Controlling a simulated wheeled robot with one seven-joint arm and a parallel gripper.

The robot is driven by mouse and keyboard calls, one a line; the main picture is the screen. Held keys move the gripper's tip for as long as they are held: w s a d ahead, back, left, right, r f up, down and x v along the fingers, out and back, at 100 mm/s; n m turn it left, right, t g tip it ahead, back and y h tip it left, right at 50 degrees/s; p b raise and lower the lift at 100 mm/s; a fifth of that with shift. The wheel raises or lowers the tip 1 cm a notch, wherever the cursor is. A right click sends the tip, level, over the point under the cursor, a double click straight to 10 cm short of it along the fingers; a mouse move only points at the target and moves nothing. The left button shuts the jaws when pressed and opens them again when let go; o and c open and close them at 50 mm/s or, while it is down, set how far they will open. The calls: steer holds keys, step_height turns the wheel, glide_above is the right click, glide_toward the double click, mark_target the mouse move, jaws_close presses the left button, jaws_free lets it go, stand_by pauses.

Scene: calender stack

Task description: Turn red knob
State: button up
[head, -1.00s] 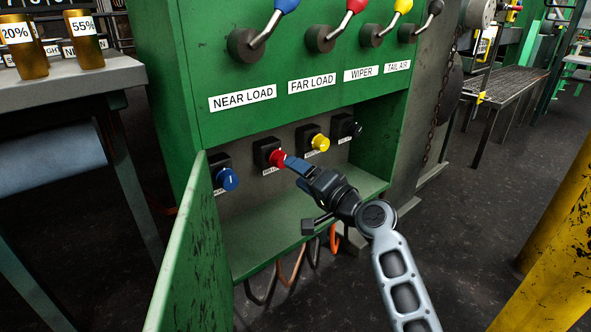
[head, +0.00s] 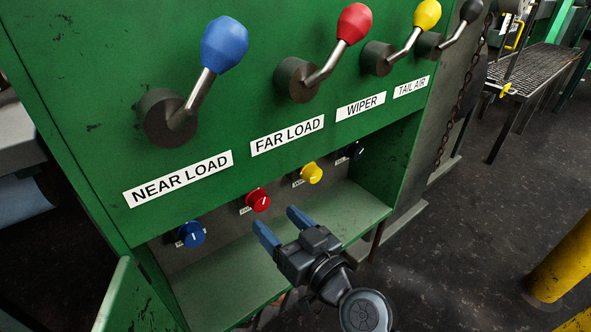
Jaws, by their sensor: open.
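The red knob (head: 257,199) sits on the back panel inside the open lower compartment of the green cabinet, between the blue knob (head: 191,234) and the yellow knob (head: 311,173). A white mark shows on its face. My gripper (head: 283,226) is in front of the compartment, to the lower right of the red knob. Its two blue fingers are spread apart with nothing between them. They appear clear of the red knob.
A black knob (head: 354,151) is at the compartment's right end. Above are blue, red (head: 355,23), yellow and black levers. The compartment's green shelf (head: 215,285) is bare. The open door (head: 125,300) stands at left, and a yellow post (head: 567,262) at right.

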mark_target(263, 204)
steer(key=x, duration=0.7)
steer(key=shift+w, duration=0.4)
steer(key=shift+c, duration=0.2)
steer(key=c, duration=1)
steer(key=shift+m, duration=0.4)
steer(key=o, duration=1)
steer(key=shift+o, duration=0.2)
steer(key=shift+s, duration=0.1)
